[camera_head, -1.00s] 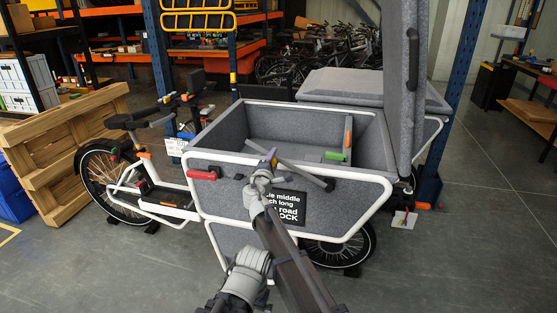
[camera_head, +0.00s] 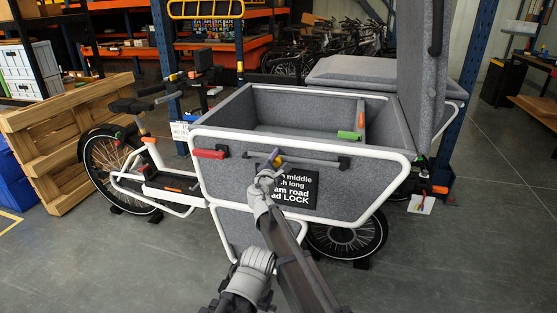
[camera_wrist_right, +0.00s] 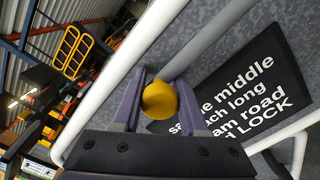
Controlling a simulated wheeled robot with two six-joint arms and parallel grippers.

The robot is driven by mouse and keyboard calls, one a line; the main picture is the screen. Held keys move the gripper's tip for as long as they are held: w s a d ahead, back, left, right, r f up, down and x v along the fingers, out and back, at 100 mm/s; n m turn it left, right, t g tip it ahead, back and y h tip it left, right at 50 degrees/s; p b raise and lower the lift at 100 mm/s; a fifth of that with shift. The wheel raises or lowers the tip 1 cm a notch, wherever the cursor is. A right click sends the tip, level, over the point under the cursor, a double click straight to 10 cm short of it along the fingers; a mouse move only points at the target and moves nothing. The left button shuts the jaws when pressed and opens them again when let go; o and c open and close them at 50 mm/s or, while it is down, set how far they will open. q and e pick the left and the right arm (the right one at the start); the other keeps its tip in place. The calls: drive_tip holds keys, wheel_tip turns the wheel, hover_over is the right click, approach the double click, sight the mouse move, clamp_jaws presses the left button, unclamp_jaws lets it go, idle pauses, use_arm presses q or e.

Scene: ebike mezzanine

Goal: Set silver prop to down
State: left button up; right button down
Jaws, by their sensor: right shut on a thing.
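The silver prop (camera_head: 312,161) is a thin bar along the upper front of the grey cargo box. It runs nearly level, from a yellow knob (camera_head: 277,160) to a dark bracket (camera_head: 344,162) on the right. My right gripper (camera_head: 272,165) is at the knob end. In the right wrist view its two fingers (camera_wrist_right: 160,98) are shut on the yellow knob, and the grey bar (camera_wrist_right: 213,40) runs up and right from it. The fingers cover part of this end. My left gripper is not in view.
A black text sign (camera_head: 291,188) is just below the prop. A red handle (camera_head: 208,153) is on the left of the white box rim, and a green handle (camera_head: 348,135) is near the inner divider. The upright grey lid (camera_head: 418,70) stands at right.

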drive_tip(key=shift+s+d, duration=0.1)
drive_tip(key=shift+d, duration=0.1)
drive_tip(key=c, duration=0.5)
unclamp_jaws()
drive_tip(key=shift+a+f, duration=0.1)
